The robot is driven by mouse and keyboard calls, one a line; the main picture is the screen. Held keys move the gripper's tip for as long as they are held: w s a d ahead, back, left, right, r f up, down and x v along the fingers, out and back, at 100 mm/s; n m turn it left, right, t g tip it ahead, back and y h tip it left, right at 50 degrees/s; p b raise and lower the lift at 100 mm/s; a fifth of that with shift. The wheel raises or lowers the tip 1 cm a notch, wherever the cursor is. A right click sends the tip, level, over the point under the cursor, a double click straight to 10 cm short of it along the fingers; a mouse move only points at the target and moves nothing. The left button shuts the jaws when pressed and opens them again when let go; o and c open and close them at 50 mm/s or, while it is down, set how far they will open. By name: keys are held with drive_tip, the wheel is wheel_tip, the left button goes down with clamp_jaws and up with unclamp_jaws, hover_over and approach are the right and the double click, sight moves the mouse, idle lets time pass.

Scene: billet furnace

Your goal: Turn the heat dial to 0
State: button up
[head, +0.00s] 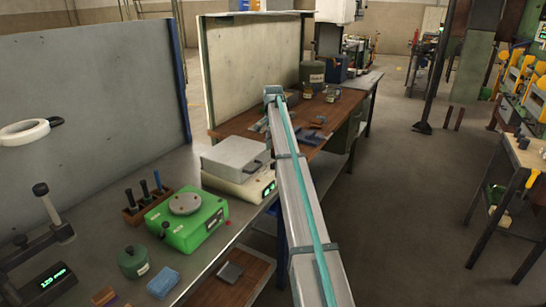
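A cream box-shaped unit with a grey lid and a dark handle, likely the furnace (222,184), stands on the grey bench in the middle of the head view. Its lid looks closed. A small green-lit display (269,189) shows on its right-hand front face. I cannot make out the heat dial or its setting at this size; the front face is seen at a steep angle.
A green device (188,223) with a round grey top sits beside the furnace. A rack of tools (147,203), a dark green pot (133,262) and a blue block (163,284) lie nearby. A wooden bench (335,110) stands behind.

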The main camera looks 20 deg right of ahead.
wheel_tip(320, 180, up, 5)
drive_tip(key=shift+f, duration=0.1)
idle(0.5)
